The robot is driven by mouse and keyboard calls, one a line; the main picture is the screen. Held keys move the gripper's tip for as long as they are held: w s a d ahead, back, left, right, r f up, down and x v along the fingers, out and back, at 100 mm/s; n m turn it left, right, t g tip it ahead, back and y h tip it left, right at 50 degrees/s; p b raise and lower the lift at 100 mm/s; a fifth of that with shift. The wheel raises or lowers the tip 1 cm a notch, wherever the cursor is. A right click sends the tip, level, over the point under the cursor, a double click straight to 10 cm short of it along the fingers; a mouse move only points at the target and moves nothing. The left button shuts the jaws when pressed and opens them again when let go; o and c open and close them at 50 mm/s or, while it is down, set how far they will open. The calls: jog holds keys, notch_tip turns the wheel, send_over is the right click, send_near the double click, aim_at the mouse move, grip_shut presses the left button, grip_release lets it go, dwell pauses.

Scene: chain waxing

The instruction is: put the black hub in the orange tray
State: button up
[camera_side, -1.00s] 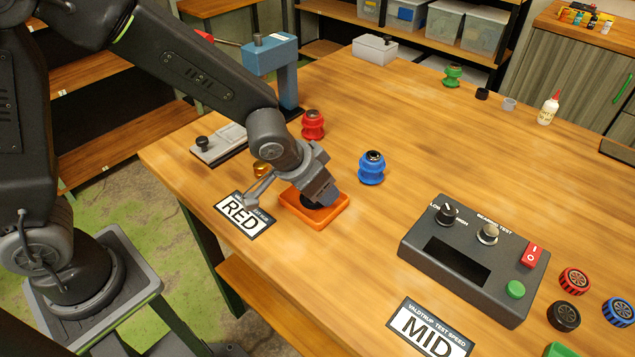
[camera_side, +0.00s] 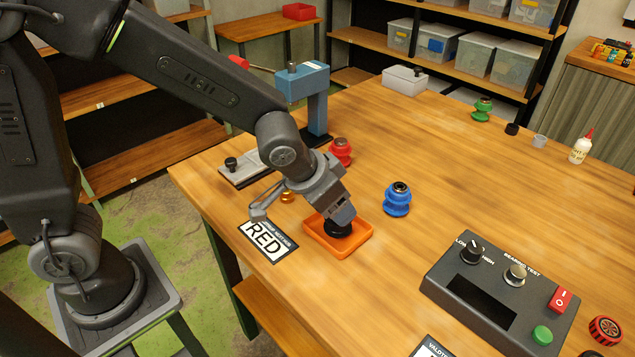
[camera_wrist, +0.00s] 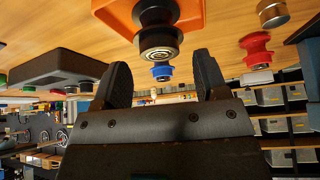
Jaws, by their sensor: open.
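The black hub (camera_side: 338,228) stands upright inside the orange tray (camera_side: 328,248), with the tray's walls around it. In the wrist view, which shows the scene upside down, the hub (camera_wrist: 157,22) with its metal-ringed centre stands in the orange tray (camera_wrist: 113,14). My gripper (camera_side: 341,212) is just above the hub in the side view and hides part of its top. In the wrist view my gripper's fingers (camera_wrist: 163,80) are spread apart with nothing between them, and the hub is clear of the fingertips.
A blue hub (camera_side: 397,199) stands right of the tray and a red hub (camera_side: 341,152) behind it. The RED card (camera_side: 267,242) lies to the left. A blue press (camera_side: 316,100) stands behind, and the bearing tester (camera_side: 500,290) at front right. The table's middle right is clear.

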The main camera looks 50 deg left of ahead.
jog(key=s+a+r+n, duration=0.1)
jog(key=s+a+r, duration=0.4)
jog(key=s, duration=0.3)
jog(key=s+a+r+n+y, duration=0.1)
jog(key=s+a+r, duration=0.5)
jog(key=s, duration=0.2)
jog(key=shift+a, duration=0.4)
dwell(0.8)
